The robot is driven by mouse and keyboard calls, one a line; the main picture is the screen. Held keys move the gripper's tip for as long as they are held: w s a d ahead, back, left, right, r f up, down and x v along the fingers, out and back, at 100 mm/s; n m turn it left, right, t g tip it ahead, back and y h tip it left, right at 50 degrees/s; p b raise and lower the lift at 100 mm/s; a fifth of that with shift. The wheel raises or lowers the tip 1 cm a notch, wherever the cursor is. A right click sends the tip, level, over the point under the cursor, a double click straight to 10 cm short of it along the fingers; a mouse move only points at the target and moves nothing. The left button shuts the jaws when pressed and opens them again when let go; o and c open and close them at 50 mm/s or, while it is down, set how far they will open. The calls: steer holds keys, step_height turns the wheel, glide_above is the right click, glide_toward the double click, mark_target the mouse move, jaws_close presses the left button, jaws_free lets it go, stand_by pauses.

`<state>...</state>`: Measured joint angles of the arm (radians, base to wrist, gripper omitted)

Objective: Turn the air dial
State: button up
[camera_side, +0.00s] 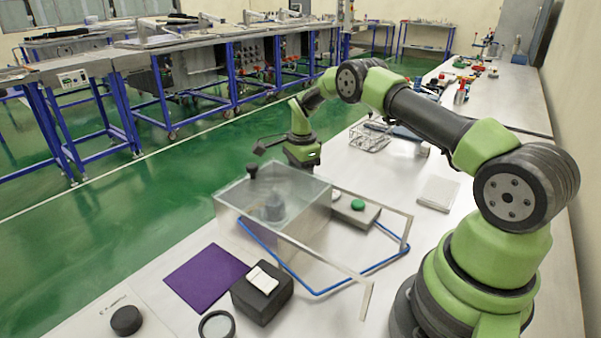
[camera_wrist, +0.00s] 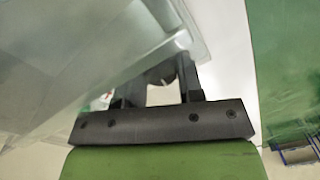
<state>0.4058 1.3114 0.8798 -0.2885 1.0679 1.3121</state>
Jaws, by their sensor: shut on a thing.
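My gripper (camera_wrist: 160,84) is shut on a dark round part (camera_wrist: 159,74) with a small pale mark, seen between the fingers in the wrist view. I cannot tell from its face whether this is the air dial. The clear wall of the box (camera_wrist: 85,55) fills the left of the wrist view, close beside the fingers. A black knob (camera_side: 252,171) stands at the box's upper left.
A blue tube frame (camera_side: 300,288) and pale posts extend right of the box. A green button (camera_side: 358,204) sits on a grey block behind them. A purple mat (camera_side: 207,279), a black block (camera_side: 250,300) and a black disc (camera_side: 126,320) lie in front. A wire rack (camera_side: 370,138) stands behind.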

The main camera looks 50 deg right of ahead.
steer(key=o, duration=0.9)
steer(key=r, duration=1)
steer(key=shift+s, duration=0.2)
